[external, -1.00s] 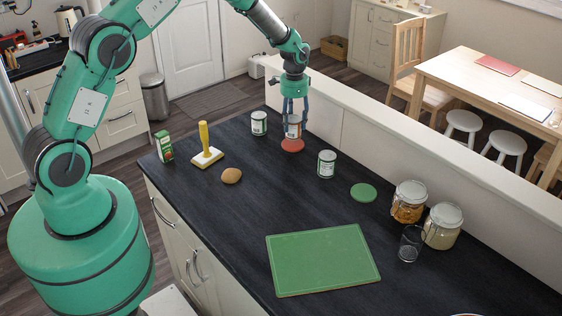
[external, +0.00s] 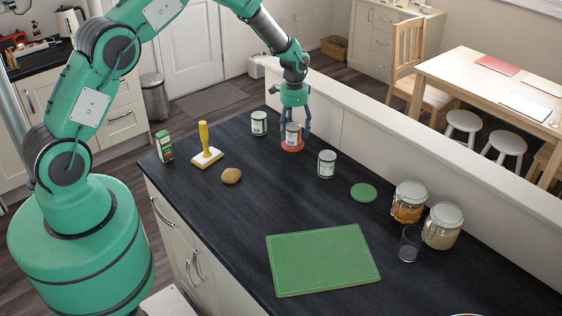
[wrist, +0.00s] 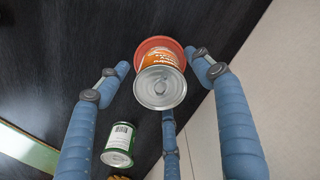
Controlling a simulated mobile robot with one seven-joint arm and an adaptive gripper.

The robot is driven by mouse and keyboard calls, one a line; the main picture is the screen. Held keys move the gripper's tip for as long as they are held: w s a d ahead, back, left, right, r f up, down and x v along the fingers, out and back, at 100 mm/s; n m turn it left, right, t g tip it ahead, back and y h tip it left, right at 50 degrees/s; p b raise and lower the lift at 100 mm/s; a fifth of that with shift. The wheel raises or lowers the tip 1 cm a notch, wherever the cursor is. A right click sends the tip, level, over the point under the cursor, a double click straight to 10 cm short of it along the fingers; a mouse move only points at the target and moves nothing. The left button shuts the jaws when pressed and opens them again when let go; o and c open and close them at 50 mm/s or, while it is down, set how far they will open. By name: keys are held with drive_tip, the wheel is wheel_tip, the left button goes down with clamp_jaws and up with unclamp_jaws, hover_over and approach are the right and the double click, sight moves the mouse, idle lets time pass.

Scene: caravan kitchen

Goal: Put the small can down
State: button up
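The small can (external: 292,136) with an orange label stands upright on a round red coaster (external: 292,147) on the dark counter. In the wrist view its silver lid (wrist: 159,88) faces me, with the red coaster (wrist: 150,44) showing behind it. My gripper (external: 292,125) is right above and around the can, pointing down. Its blue fingers (wrist: 160,75) are spread open, with gaps between them and the can in the wrist view. Nothing is held.
A low wall (external: 350,135) runs close behind. A green round coaster (external: 363,193), two jars (external: 408,202), a glass (external: 410,244) and a green board (external: 322,262) are farther right.

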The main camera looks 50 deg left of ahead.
drive_tip(key=shift+r, duration=0.15)
wheel_tip(320, 180, up, 12)
drive_tip(key=shift+b, duration=0.4)
idle(0.4)
idle(0.7)
drive_tip(key=s+d+r+n+t, duration=0.1)
drive_tip(key=s+d+r, duration=0.1)
drive_tip(key=s+r, duration=0.9)
drive_tip(key=s+d+r+n+t, duration=0.1)
drive_tip(key=s+d+r+t, duration=0.15)
drive_tip(key=s+r, duration=0.95)
drive_tip(key=s+d+r+n, duration=0.1)
drive_tip(key=s+r, duration=0.2)
drive_tip(key=s, duration=0.6)
drive_tip(key=s+d+r+n+t, duration=0.1)
drive_tip(key=s+r, duration=0.2)
drive_tip(key=s, duration=0.6)
drive_tip(key=s+d+r+n+t, duration=0.1)
drive_tip(key=s+r, duration=0.2)
drive_tip(key=s, duration=0.6)
drive_tip(key=shift+s+d+r, duration=0.15)
drive_tip(key=shift+d+r, duration=0.1)
drive_tip(key=shift+r, duration=0.1)
